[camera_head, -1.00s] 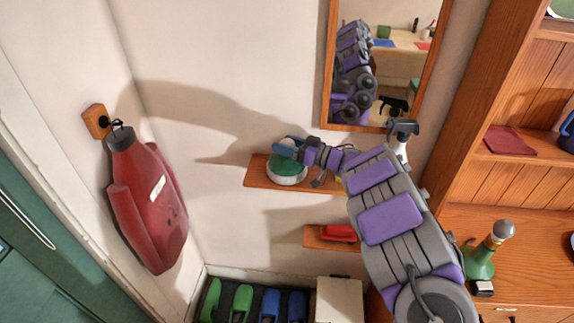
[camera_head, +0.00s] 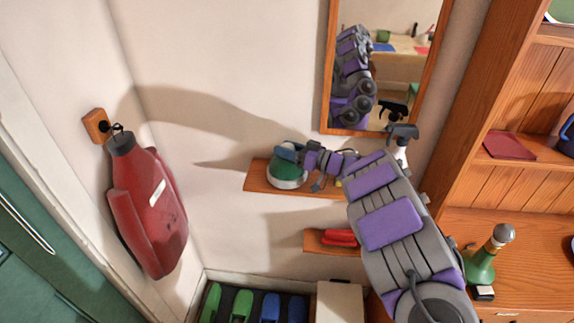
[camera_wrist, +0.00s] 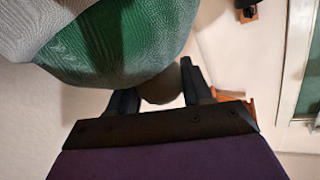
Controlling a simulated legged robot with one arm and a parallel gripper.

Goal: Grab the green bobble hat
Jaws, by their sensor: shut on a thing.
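The green bobble hat (camera_head: 287,174), with a pale brim, sits on the upper wooden wall shelf (camera_head: 256,180). In the wrist view the green knit and pale brim (camera_wrist: 120,45) fill the upper left. My gripper's two dark fingers (camera_wrist: 160,92) are shut on the hat's greyish round bobble, which shows between them. The hat's far side is hidden.
A mirror (camera_head: 329,70) hangs above, with a spray bottle (camera_head: 402,146) below it. A red item (camera_head: 338,238) lies on a lower shelf (camera_head: 318,243). A red coat (camera_head: 148,205) hangs at left. Several shoes (camera_head: 241,304) stand below. A wooden dresser (camera_head: 520,215) is at right.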

